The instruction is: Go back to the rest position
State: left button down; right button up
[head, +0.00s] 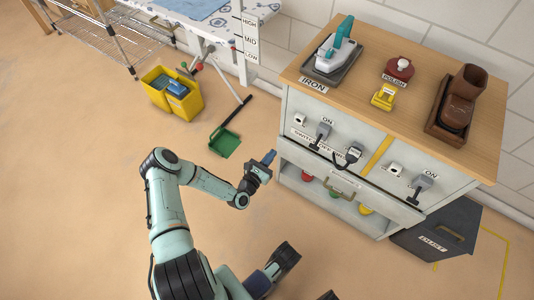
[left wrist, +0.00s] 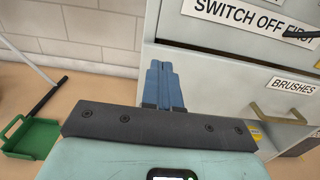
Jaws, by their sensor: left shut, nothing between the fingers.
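My left gripper (head: 268,158) is shut and empty, with its blue fingers together. It is held in front of the left side of the grey cabinet (head: 408,206), beside the switch panel. In the left wrist view the shut fingers (left wrist: 162,84) point toward the cabinet's left edge, with nothing between them. I cannot tell whether they touch it.
The wooden top (head: 425,92) holds an iron (head: 334,50), a polish tin (head: 399,69) and a brown boot (head: 462,100). A drawer with a handle (head: 339,188) is partly out. A yellow bucket (head: 180,98) and green dustpan (head: 224,142) are on the floor.

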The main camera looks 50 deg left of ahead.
pick_arm(q)
jog(key=p+v, duration=0.1)
jog(key=v, duration=0.7)
jog(key=shift+s, duration=0.25)
pick_arm(e)
jog(key=shift+t, duration=0.7)
jog(key=shift+w+a+r, duration=0.15)
jog(key=shift+w+r, duration=0.75)
jog(key=shift+w, duration=0.25)
jog(key=shift+w+a+r, duration=0.1)
jog(key=shift+w+r, duration=0.75)
jog(key=shift+w, duration=0.25)
pick_arm(q)
jog(key=shift+d, duration=0.15)
